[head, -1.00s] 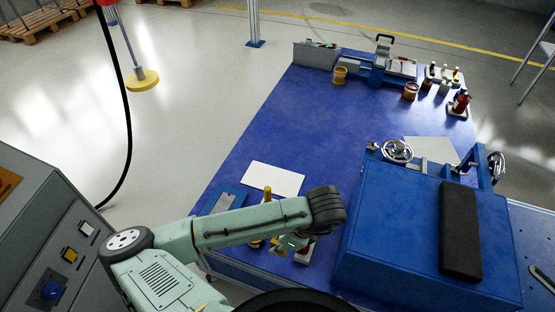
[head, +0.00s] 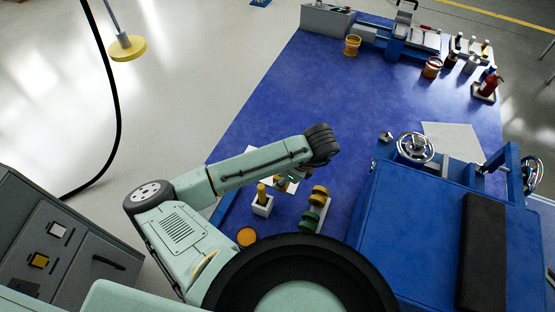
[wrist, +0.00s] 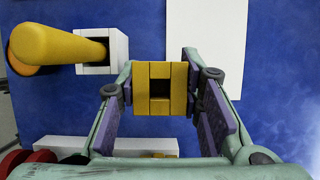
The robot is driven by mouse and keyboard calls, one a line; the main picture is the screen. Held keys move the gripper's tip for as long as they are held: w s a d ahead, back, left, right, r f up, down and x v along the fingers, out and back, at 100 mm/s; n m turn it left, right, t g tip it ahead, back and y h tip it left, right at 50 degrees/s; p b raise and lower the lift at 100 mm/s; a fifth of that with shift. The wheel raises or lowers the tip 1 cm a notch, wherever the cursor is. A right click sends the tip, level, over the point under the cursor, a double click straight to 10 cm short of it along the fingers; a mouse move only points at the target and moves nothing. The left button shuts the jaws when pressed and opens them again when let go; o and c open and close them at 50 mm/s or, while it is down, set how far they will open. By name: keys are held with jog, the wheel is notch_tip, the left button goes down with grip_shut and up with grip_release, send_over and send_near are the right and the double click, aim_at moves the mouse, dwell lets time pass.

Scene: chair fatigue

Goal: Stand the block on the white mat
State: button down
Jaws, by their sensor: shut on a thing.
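The yellow block (wrist: 160,88), with a dark square recess in its middle, is between the purple-padded fingers of my gripper (wrist: 163,97) in the wrist view. My gripper is shut on it. The white mat (wrist: 206,38) lies beyond and right of the block in that view, flat on the blue table. In the head view my gripper (head: 288,182) is over the near part of the table, and my forearm hides most of the mat. Whether the block touches anything beneath it cannot be told.
A white holder (head: 262,206) with a yellow peg stands close left of my gripper. A rack with green and yellow discs (head: 315,208) is to its right. A large blue machine (head: 410,235) fills the right side. The table's middle (head: 330,95) is clear.

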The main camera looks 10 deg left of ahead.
jog(key=w, duration=0.2)
jog(key=w+a, duration=0.1)
jog(key=w, duration=0.1)
jog(key=w+a+p, duration=0.1)
jog(key=w, duration=0.1)
jog(key=shift+w+a+f, duration=0.1)
jog(key=shift+w+f, duration=0.2)
jog(key=shift+w, duration=0.1)
jog(key=shift+w+a, duration=0.15)
jog(key=shift+w, duration=0.35)
jog(key=shift+s+f+p, duration=0.1)
jog(key=shift+f+p, duration=0.5)
jog(key=shift+f, duration=1.2)
jog(key=shift+f, duration=0.1)
jog(key=c, duration=1.1)
grip_release()
jog(key=b+v, duration=0.2)
jog(key=v, duration=1)
jog(key=shift+s, duration=0.1)
